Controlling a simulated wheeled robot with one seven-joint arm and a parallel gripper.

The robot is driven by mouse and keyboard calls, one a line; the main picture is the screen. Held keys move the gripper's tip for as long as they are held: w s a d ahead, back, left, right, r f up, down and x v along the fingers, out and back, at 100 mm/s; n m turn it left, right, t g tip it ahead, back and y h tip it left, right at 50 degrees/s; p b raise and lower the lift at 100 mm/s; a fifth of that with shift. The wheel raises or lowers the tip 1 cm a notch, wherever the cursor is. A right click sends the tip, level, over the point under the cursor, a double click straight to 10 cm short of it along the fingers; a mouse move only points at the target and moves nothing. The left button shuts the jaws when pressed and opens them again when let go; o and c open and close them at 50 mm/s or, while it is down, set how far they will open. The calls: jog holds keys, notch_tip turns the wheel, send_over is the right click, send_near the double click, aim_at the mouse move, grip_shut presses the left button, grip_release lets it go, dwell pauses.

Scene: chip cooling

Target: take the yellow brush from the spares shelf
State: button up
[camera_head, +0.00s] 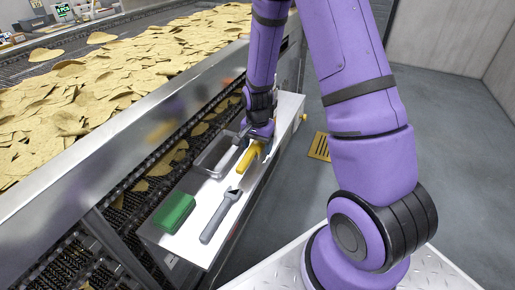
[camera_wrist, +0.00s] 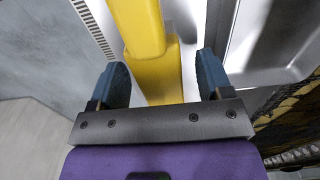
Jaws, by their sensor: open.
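The yellow brush (camera_head: 246,161) lies on the metal spares shelf (camera_head: 202,203), near the shelf's far half. My gripper (camera_head: 258,138) is low over the brush's far end, and my wrist hides part of it. In the wrist view the yellow brush (camera_wrist: 150,60) runs up between the two blue fingers of my gripper (camera_wrist: 163,75). The fingers are apart, with a visible gap on each side of the brush. The brush's lowest part is hidden behind my gripper's front plate.
A grey wrench-like tool (camera_head: 221,215) and a green block (camera_head: 174,212) lie on the shelf's near half. An empty metal tray (camera_head: 213,156) sits left of the brush. The chip conveyor's metal side wall (camera_head: 120,125) runs along the left. Grey floor (camera_head: 430,130) is open at right.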

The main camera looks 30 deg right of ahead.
jog(key=shift+c, duration=0.4)
jog(key=c, duration=1)
jog(key=shift+r, duration=0.1)
